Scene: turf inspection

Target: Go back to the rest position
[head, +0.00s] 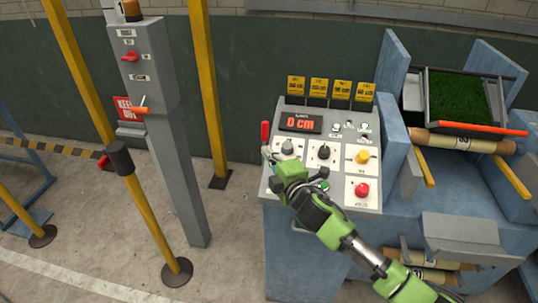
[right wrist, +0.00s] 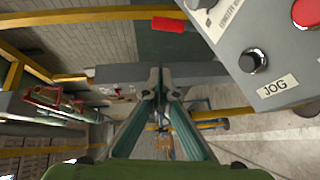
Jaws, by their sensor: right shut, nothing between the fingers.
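My right gripper (head: 268,154) is at the left edge of the grey control panel (head: 335,195) in the head view, close to a red-handled lever (head: 265,133). The arm hides part of the panel's lower left. My left gripper is not in view.
The panel has a "0 cm" display (head: 300,124), several knobs, a yellow button (head: 362,156) and a red button (head: 362,190). A turf tray (head: 465,127) stands on the blue machine at right. A grey post (head: 170,140) and yellow poles (head: 205,75) stand left. Concrete floor between is clear.

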